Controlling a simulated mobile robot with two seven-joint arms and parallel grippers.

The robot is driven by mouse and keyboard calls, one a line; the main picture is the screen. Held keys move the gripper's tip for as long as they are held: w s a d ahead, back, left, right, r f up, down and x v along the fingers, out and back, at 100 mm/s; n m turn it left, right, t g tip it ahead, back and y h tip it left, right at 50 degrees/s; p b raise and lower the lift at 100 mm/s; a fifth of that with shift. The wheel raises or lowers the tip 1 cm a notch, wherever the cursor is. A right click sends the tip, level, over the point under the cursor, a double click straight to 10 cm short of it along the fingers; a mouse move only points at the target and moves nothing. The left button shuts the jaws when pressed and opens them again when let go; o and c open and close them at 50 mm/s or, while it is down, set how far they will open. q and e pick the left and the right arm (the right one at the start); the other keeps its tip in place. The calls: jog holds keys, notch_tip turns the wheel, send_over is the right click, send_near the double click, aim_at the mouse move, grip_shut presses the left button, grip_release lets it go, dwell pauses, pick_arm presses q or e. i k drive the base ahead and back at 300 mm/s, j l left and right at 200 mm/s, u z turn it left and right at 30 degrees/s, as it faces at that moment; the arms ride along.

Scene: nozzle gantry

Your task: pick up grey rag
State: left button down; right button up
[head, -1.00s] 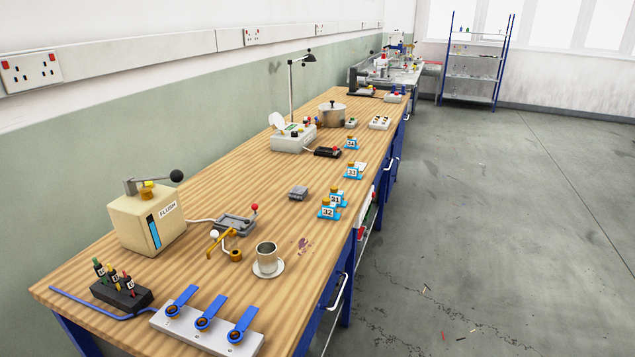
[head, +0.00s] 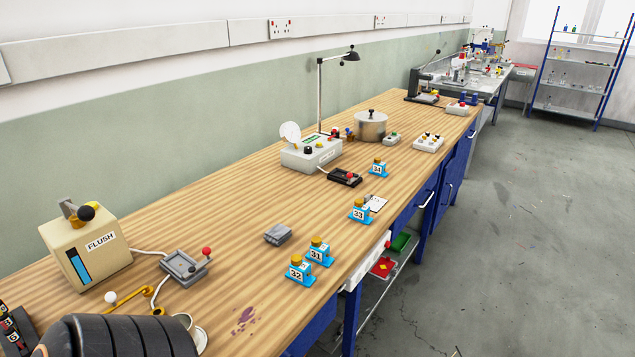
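The grey rag (head: 278,234) looks like a small folded grey pad. It lies flat on the wooden bench, left of the blue numbered blocks, with bare wood around it. The fingers of my left and right grippers do not show.
Blue blocks 31 (head: 318,252) and 32 (head: 299,271) stand close to the rag's right. The grey tray with a red-knobbed lever (head: 186,265) is to its left, beside the FLUSH box (head: 85,247). A purple stain (head: 244,319) marks the wood in front.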

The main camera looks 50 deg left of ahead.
aim_at(276, 235)
jog(key=i, duration=0.9)
jog(key=i+u, duration=0.1)
jog(key=i, duration=0.8)
jog(key=i+l, duration=0.2)
jog(key=i, duration=0.7)
jog(key=i+u, duration=0.15)
jog(key=u, duration=2.85)
